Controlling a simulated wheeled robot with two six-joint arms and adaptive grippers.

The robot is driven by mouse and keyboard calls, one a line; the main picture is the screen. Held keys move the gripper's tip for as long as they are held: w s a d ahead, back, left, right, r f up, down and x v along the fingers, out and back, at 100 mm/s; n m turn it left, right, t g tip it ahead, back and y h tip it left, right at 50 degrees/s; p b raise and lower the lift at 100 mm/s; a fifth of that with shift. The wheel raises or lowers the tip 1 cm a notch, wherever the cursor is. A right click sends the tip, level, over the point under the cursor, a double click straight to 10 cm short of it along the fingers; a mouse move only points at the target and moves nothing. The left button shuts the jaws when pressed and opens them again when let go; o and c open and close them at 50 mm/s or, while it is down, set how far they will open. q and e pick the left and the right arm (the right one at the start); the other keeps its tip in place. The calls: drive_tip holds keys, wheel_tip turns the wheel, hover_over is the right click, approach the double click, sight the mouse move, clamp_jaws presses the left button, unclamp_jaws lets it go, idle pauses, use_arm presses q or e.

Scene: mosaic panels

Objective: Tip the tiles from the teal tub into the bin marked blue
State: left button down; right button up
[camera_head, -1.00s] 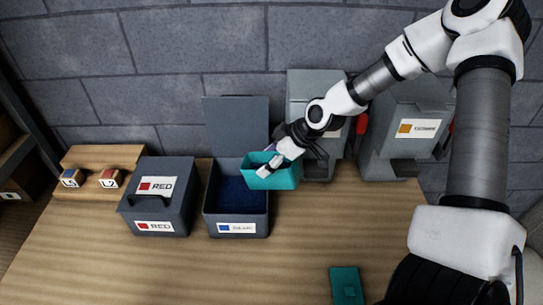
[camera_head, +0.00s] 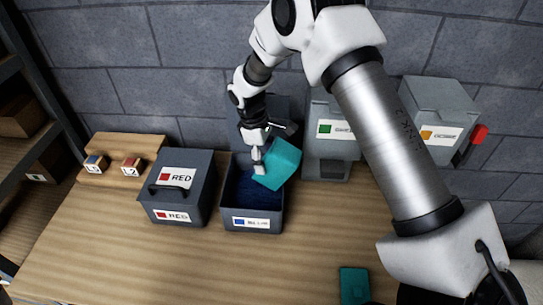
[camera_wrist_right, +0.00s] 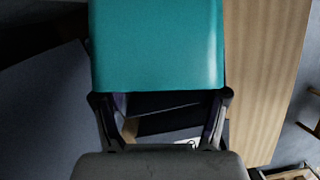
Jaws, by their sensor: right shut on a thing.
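The teal tub (camera_head: 280,164) is tilted over the right part of the open bin marked blue (camera_head: 252,222). My right gripper (camera_head: 259,166) is shut on the tub's edge. In the right wrist view the tub (camera_wrist_right: 157,45) fills the upper middle, with its smooth outside towards the camera and the gripper's fingers (camera_wrist_right: 160,100) at its near edge. The inside of the tub is hidden, so I cannot tell whether tiles are in it. Dark blue contents show inside the bin. My left gripper is not in view.
A closed bin marked red (camera_head: 180,190) stands just left of the blue bin. Grey dispensers with a green label (camera_head: 330,140) and an orange label (camera_head: 440,115) stand to the right. A wooden block rack (camera_head: 118,160) is at far left. A teal piece (camera_head: 354,285) lies at the front.

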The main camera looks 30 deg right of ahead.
drive_tip(key=w+g+h, duration=0.1)
drive_tip(key=w+a+g+h, duration=0.1)
drive_tip(key=shift+a+r+g, duration=0.2)
drive_tip(key=shift+a+g, duration=0.1)
drive_tip(key=w+a+g+h+b, duration=0.1)
drive_tip(key=b, duration=0.1)
drive_tip(key=w+g+h+b, duration=0.1)
drive_tip(key=g+h+b, duration=0.1)
drive_tip(key=shift+a+g+b, duration=0.3)
drive_tip(key=shift+a, duration=0.05)
drive_tip(key=shift+r, duration=0.2)
idle(1.8)
